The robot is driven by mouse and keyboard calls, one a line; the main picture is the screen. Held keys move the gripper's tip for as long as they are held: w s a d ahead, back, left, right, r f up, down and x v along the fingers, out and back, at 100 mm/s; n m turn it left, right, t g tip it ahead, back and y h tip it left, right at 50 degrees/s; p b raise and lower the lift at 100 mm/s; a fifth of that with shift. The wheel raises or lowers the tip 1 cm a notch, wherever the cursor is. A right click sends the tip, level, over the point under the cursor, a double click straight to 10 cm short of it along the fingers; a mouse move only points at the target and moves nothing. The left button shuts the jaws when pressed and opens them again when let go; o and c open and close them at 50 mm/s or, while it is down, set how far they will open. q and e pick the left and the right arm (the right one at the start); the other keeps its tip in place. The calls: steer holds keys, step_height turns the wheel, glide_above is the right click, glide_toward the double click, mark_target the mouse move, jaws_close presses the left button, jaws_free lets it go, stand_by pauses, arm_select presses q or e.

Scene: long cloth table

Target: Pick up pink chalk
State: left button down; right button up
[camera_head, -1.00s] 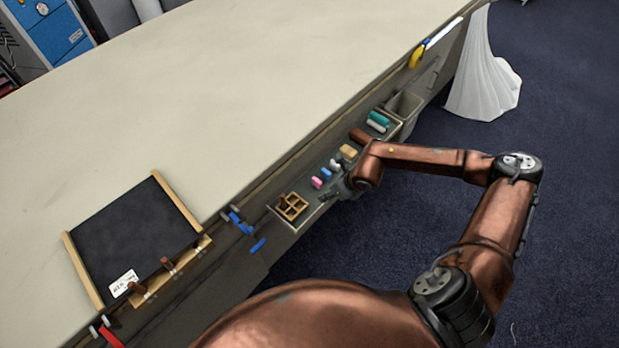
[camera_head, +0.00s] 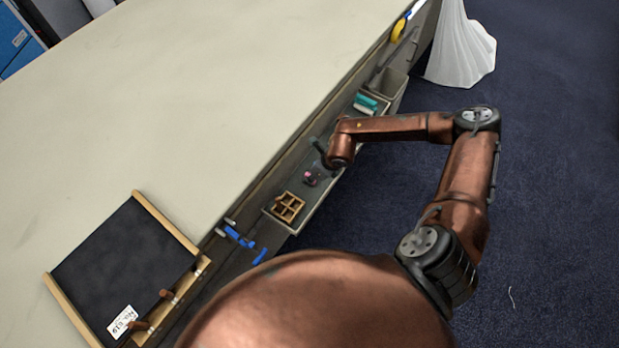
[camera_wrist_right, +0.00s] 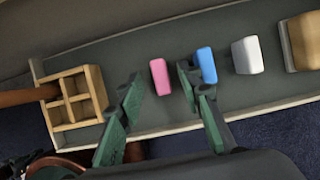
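The pink chalk (camera_wrist_right: 160,76) lies on the grey tray (camera_wrist_right: 215,28), seen in the right wrist view between the fingertips of my right gripper (camera_wrist_right: 157,92). The gripper is open, with one green-grey finger on each side of the chalk. There is a gap on the left side; the right finger is close to the chalk and to the blue chalk (camera_wrist_right: 205,66). In the head view the pink chalk (camera_head: 310,178) is partly covered, and my right gripper (camera_head: 322,165) is over the tray. My left gripper is not in view.
A white chalk (camera_wrist_right: 246,55) and a tan block (camera_wrist_right: 302,40) lie to the right on the tray. A wooden divided holder (camera_wrist_right: 72,98) stands at its left end. A small blackboard (camera_head: 125,262) lies on the table (camera_head: 170,110). Blue clips (camera_head: 238,238) hang on the table edge.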

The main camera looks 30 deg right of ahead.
steer(key=shift+x, duration=0.85)
steer(key=shift+w+f, duration=0.1)
steer(key=shift+f, duration=0.4)
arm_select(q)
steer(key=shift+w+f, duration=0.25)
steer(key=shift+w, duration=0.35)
arm_select(e)
jaws_close()
